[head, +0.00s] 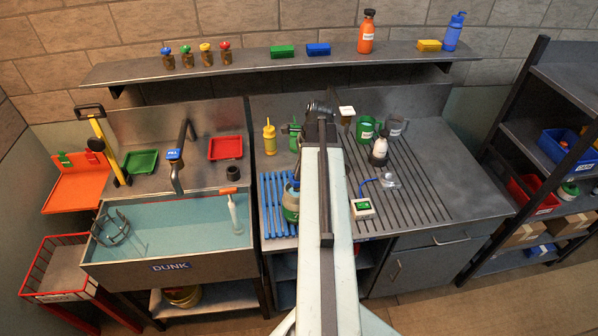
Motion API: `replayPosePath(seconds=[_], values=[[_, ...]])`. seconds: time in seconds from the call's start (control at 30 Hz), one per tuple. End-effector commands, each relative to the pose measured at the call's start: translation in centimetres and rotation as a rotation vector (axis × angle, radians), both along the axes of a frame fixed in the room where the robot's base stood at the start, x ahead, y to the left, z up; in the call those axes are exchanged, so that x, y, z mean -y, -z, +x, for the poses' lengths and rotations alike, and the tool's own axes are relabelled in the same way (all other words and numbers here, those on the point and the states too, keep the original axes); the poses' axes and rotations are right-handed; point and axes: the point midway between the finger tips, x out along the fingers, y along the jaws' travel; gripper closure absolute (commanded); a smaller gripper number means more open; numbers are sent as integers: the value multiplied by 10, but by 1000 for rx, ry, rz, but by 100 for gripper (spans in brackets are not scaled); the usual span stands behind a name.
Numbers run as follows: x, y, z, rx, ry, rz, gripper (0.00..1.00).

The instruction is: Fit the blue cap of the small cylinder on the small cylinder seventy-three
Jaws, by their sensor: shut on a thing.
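My gripper (320,108) is at the far end of my raised arm, in front of the back wall of the steel counter. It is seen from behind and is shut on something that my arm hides. I cannot make out a loose blue cap. Several small brown jars stand in a row on the long shelf; one has a blue top (186,50). A clear cylinder with an orange top (232,213) leans in the sink basin. I cannot read the number seventy-three on anything, so I cannot tell which thing is the small cylinder.
A small scale (362,209) is nearer. A yellow bottle (270,139) stands left.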

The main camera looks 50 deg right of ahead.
Motion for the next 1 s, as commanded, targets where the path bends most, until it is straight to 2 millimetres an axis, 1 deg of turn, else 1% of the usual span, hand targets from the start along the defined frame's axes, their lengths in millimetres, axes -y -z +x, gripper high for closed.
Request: replayPosePath(seconds=[0.43,1.0], values=[[1,1,0,0,1,0,100],[1,16,0,0,1,0,100]])
